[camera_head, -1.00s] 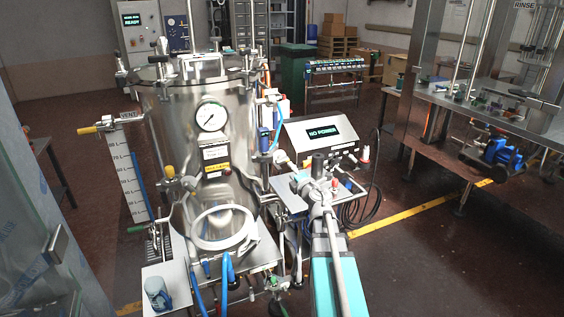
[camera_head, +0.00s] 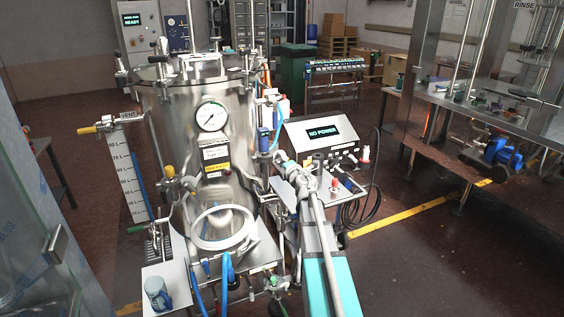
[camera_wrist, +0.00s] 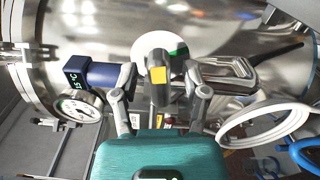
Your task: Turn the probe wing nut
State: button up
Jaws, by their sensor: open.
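The steel vessel (camera_head: 218,150) stands left of my arm in the head view, and its curved wall fills the top of the wrist view. In the wrist view, my gripper (camera_wrist: 160,80) is open, its grey fingers on either side of a dark grey part with a yellow square (camera_wrist: 158,75). This part looks like the wing nut, but I cannot tell for sure. Whether the fingers touch it is unclear. A blue probe with a small display (camera_wrist: 88,72) lies just left of the fingers. In the head view my arm hides the fingertips and the nut.
A dial gauge (camera_wrist: 80,112) is close on the left in the wrist view, and a coiled white hose (camera_wrist: 262,125) is on the right. A box reading NO POWER (camera_head: 322,133) stands on a small side tray right of my arm. Open floor lies further right.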

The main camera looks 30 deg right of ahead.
grip_shut()
jog(key=shift+m, duration=0.3)
jog(key=m, duration=0.9)
jog(key=shift+m, duration=0.3)
jog(key=m, duration=0.3)
jog(key=shift+m, duration=0.4)
dwell(0.3)
